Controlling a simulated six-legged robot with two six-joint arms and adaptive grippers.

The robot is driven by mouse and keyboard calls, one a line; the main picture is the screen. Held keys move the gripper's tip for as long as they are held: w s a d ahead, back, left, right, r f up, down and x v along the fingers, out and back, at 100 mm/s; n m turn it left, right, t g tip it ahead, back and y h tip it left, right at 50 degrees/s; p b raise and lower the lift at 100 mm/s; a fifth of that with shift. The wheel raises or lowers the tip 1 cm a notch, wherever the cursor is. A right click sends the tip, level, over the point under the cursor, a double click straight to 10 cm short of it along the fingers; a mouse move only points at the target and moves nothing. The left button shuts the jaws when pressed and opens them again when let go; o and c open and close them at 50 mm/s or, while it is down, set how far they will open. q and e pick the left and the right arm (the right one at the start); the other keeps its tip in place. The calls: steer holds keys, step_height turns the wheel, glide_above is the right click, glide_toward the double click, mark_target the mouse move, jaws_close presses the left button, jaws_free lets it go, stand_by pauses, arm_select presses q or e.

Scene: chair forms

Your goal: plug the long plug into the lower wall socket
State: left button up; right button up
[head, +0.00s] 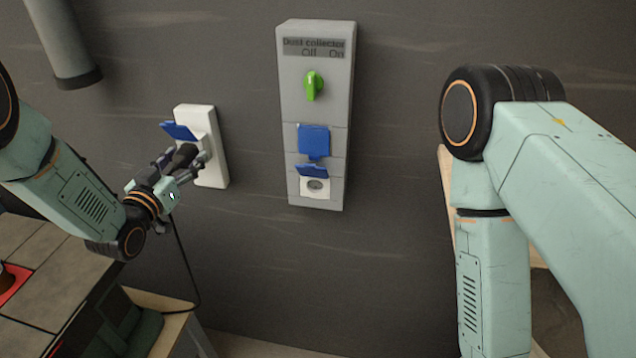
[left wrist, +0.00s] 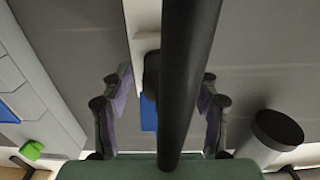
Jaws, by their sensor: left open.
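A white wall socket (head: 214,160) is mounted on the dark wall at left, with its blue flap (head: 180,131) raised. The black long plug (head: 185,155) is at the socket's face below the flap; its tip is hidden, so I cannot tell how deep it sits. My left gripper (head: 182,164) is open around the plug. In the left wrist view the plug's dark body (left wrist: 188,70) runs between the spread fingers (left wrist: 162,95), with gaps on both sides. The white socket (left wrist: 145,35) shows behind it. My right gripper is out of view.
A grey dust collector panel (head: 290,100) has a green knob (head: 313,86), a closed blue cover (head: 313,140) and a lower socket (head: 315,187) with its flap raised. A black cable (head: 186,255) hangs below the plug. A grey pipe (head: 65,40) is at upper left.

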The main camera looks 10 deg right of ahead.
arm_select(q)
steer(key=shift+w+a+f, duration=0.1)
steer(key=shift+w+a, duration=0.05)
stand_by(0.3)
steer(key=shift+c, duration=1.3)
jaws_close()
steer(key=shift+s, duration=0.2)
steer(key=shift+s+a, duration=0.1)
steer(key=shift+s, duration=0.2)
steer(key=shift+p+v, duration=0.45)
steer(key=shift+v, duration=0.4)
steer(key=shift+s, duration=0.1)
